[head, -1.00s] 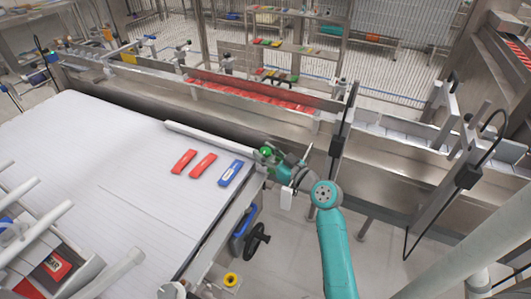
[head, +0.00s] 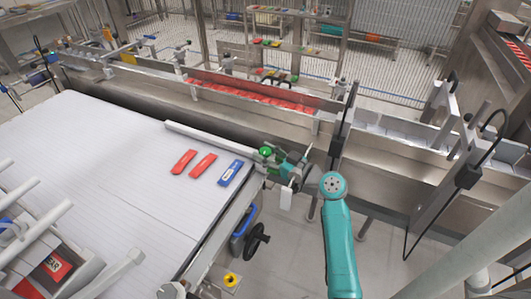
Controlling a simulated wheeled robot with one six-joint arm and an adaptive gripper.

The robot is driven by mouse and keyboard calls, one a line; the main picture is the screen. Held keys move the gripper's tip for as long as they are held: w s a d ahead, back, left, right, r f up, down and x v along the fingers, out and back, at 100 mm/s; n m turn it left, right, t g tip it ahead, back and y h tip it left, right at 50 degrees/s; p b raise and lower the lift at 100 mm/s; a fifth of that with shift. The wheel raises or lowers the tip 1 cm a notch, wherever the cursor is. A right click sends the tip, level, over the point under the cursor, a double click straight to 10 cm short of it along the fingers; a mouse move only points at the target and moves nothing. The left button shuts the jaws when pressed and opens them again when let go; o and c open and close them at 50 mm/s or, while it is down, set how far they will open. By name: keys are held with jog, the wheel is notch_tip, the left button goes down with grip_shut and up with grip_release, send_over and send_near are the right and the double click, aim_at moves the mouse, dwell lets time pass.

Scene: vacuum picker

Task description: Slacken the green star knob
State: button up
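The green star knob (head: 265,152) is at the right end of the pale guide rail (head: 205,138), by the right edge of the white belt. It is small in the head view, and its lobes cannot be made out. My gripper (head: 275,160) is right at the knob, on its right and near side, with my teal wrist behind it. The fingers are small and dark here. I cannot tell whether they touch the knob or are shut on it.
Two red packs (head: 202,164) and a blue pack (head: 230,172) lie on the white belt (head: 120,205) left of the knob. A metal trough with red packs (head: 255,95) runs behind. A black handwheel (head: 257,238) is below the belt's right edge.

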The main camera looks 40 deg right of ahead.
jog(key=shift+o, duration=0.8)
jog(key=shift+s, duration=0.15)
jog(key=s+d, duration=0.2)
jog(key=s, duration=0.9)
jog(key=shift+s, duration=0.25)
jog(key=w+a+m+h, duration=0.2)
jog(key=a+m+h, duration=0.3)
jog(key=h, duration=0.3)
jog(key=x, duration=1)
jog(key=shift+w+d+r, duration=0.15)
jog(key=shift+w+r, duration=0.05)
